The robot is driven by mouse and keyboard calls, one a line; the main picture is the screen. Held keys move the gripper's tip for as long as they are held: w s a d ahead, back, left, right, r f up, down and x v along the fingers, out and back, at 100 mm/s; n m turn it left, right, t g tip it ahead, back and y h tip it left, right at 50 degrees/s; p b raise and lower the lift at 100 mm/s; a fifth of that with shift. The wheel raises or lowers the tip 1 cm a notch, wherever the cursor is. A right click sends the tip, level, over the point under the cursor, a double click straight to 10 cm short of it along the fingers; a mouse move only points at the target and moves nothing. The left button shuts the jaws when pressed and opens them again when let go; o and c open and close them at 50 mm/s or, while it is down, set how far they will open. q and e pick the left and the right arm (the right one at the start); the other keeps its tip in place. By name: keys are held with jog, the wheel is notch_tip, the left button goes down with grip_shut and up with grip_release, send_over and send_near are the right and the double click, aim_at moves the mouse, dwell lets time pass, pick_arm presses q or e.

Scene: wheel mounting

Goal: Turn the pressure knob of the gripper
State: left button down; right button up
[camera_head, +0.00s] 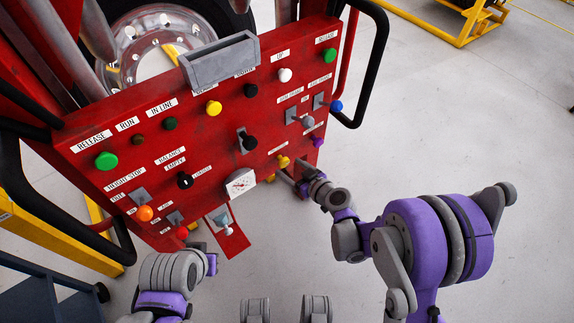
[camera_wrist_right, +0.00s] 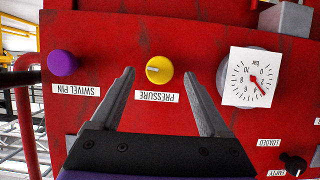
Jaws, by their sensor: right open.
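The yellow pressure knob (camera_wrist_right: 158,68) sits on the red panel above its PRESSURE label, which shows upside down in the right wrist view. In the head view the yellow knob (camera_head: 283,161) is near the panel's lower right edge. My right gripper (camera_wrist_right: 160,66) is open, with one finger on either side of the knob and visible gaps to it. How far the fingertips are from the panel is hard to tell. In the head view my right gripper (camera_head: 290,178) is by the panel, just below the knob. My left gripper (camera_head: 198,246) is small and partly hidden near the panel's lower edge.
A pressure gauge (camera_wrist_right: 248,78) is right of the knob in the wrist view. A purple swivel pin knob (camera_wrist_right: 63,63) is on the left. The red panel (camera_head: 217,133) carries several other knobs and levers. A black handle (camera_head: 378,70) juts out at its right. Open floor lies farther right.

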aim_at(285, 164)
jog(key=shift+x, duration=1.55)
jog(key=shift+c, duration=0.3)
grip_shut()
